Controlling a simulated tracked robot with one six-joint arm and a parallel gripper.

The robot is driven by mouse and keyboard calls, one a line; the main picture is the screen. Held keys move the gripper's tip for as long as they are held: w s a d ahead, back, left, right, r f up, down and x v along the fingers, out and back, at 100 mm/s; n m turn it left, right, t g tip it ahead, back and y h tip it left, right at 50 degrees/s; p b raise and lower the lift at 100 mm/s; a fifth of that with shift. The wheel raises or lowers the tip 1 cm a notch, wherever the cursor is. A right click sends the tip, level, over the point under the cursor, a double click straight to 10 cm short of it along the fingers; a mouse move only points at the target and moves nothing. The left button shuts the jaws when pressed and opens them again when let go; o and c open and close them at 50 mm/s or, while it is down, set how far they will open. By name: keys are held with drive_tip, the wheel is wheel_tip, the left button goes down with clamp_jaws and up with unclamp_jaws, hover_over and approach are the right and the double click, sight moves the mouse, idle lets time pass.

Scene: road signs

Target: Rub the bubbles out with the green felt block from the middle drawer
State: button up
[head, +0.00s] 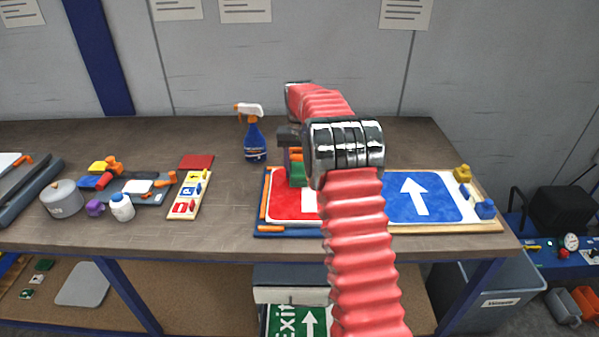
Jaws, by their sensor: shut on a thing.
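My gripper (295,156) is shut on the green felt block (298,174). It holds the block at or just above the red sign (288,205) on the left of the sign board; contact cannot be told. My red-sleeved arm covers the middle of the board and the right part of the red sign. A blue sign with a white arrow (428,197) lies on the board's right half. No bubbles can be made out at this size. A drawer unit (290,273) stands under the bench, partly behind my arm.
A blue spray bottle (254,140) stands behind the board. A strip of small signs (187,195), a white jar (121,207), a grey pot (62,199) and tools lie left. Yellow and blue pieces (485,209) sit at the board's right end. A green exit sign (290,321) is below.

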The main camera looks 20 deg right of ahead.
drive_tip(key=shift+w+d, duration=0.35)
drive_tip(key=shift+w, duration=0.3)
drive_tip(key=shift+w+d+f, duration=0.1)
drive_tip(key=shift+w+d, duration=0.25)
drive_tip(key=shift+w, duration=0.35)
drive_tip(key=shift+w+d, duration=0.3)
drive_tip(key=shift+w, duration=0.35)
drive_tip(key=shift+a, duration=0.1)
drive_tip(key=shift+w+a, duration=0.35)
drive_tip(key=shift+a, duration=0.3)
drive_tip(key=shift+w+a, duration=0.3)
drive_tip(key=shift+a, duration=0.35)
drive_tip(key=shift+w+a, duration=0.35)
drive_tip(key=shift+a, duration=0.3)
drive_tip(key=shift+w+a, duration=0.35)
drive_tip(key=shift+a, duration=0.3)
drive_tip(key=shift+s, duration=0.1)
